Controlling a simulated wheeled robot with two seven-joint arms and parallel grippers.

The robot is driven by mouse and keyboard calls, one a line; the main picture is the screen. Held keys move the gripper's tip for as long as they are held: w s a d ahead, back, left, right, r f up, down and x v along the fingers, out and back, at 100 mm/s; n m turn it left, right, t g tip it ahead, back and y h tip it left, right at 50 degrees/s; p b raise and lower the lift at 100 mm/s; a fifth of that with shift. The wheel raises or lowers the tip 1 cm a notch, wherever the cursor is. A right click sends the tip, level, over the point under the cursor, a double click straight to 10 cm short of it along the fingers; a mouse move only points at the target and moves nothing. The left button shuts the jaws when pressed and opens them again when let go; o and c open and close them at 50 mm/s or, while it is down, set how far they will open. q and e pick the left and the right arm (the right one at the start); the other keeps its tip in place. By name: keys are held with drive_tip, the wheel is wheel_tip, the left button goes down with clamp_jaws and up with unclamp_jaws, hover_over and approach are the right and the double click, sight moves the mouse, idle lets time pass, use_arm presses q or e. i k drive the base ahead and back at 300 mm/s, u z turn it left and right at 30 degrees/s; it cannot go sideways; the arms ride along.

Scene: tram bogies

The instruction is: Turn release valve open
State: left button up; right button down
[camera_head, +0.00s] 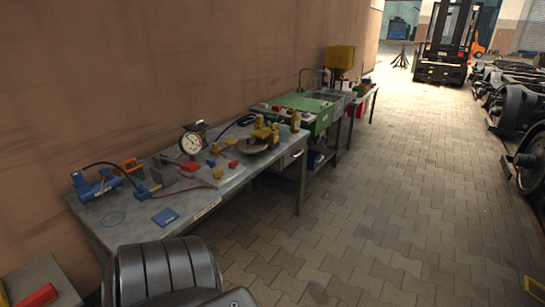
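A gauge (191,143) with a round white dial stands on the grey workbench (230,190) by the wall. Beside it is a grey plate (207,174) with small fittings, among them a red piece (190,165) and another red piece (233,164). I cannot tell which of these, if any, is the release valve, or how its handle is turned. A blue device (95,185) with a black hose lies at the bench's left end. A brass-coloured assembly (262,136) stands to the right of the plate. Neither gripper is in view.
A blue pad (165,217) lies near the bench's front edge. A green-topped bench (302,104) with a sink stands farther along the wall. A forklift (443,50) is far back, and wheelsets (530,160) line the right. The paved floor (380,190) between is clear.

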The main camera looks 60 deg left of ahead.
sight(233, 165)
drive_tip(key=u, duration=0.1)
drive_tip(key=i, duration=0.9)
drive_tip(key=u, duration=1.15)
drive_tip(key=i, duration=0.8)
drive_tip(key=u, duration=0.75)
